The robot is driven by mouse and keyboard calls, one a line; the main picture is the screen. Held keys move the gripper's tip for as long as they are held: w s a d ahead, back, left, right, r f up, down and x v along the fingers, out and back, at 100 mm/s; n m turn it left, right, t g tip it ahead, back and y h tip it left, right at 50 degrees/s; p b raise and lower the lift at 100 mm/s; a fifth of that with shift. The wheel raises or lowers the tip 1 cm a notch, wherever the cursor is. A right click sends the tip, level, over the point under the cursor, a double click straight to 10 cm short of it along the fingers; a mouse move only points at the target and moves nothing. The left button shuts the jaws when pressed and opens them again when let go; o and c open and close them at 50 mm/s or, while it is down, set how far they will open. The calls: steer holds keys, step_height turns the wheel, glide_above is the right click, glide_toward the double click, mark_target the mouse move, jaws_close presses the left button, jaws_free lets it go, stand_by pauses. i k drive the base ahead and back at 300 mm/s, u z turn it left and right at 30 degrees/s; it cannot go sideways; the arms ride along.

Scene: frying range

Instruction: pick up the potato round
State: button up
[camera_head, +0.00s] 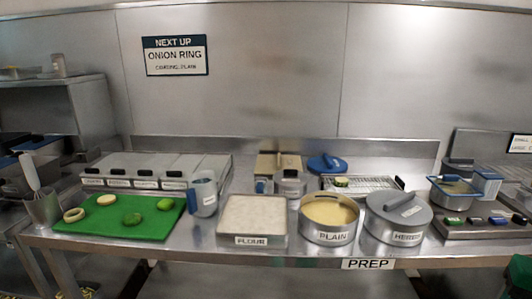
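A green cutting board (100,228) lies at the left end of the steel prep counter. The pieces lie apart from each other. My gripper is not in view.
A steel cup with utensils (43,211) stands left of the board, a jug (203,196) right of it. Further right are a flour tray (252,243), a "PLAIN" batter pot (330,237) and a lidded "HERB" pot (395,232). Lidded bins (208,163) stand behind the board.

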mark_target(108, 200)
steer(key=u, duration=1.45)
